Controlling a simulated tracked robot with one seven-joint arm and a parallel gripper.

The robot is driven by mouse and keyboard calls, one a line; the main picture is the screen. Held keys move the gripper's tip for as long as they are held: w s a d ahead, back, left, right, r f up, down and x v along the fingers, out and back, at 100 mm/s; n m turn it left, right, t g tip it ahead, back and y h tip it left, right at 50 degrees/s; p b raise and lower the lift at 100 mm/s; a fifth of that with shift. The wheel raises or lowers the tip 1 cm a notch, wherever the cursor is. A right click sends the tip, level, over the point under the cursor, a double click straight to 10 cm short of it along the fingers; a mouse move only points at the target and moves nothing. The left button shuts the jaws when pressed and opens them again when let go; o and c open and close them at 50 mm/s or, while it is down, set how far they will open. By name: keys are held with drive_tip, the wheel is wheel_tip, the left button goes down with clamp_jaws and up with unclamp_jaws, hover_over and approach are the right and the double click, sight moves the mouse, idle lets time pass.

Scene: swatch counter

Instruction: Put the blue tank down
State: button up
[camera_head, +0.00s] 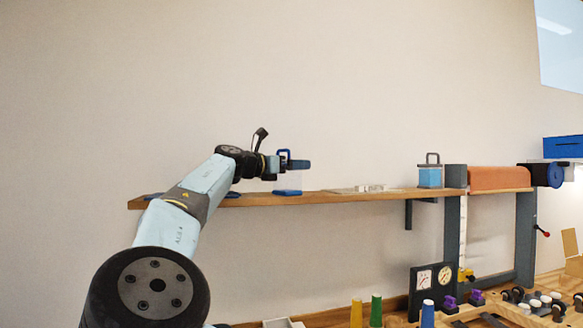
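The blue tank (287,181) has a clear body, a blue base and a blue loop handle. It is upright at the wooden shelf (345,196), left of the shelf's middle. I cannot tell whether its base rests on the shelf or is just above it. My gripper (295,164) is at the top of the tank, and its fingers cross the lower part of the handle. Seen from the side, the gap between the fingers is hidden, so their grip on the handle is unclear.
A second tank (430,178) with light blue content and a grey handle stands further right on the shelf. Small pale items (365,188) lie between the tanks. An orange roll (498,178) in a grey frame is at the right. A gauge panel (432,285) stands below.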

drive_tip(key=v, duration=1.1)
drive_tip(key=shift+a, duration=0.15)
drive_tip(key=shift+s+a, duration=0.1)
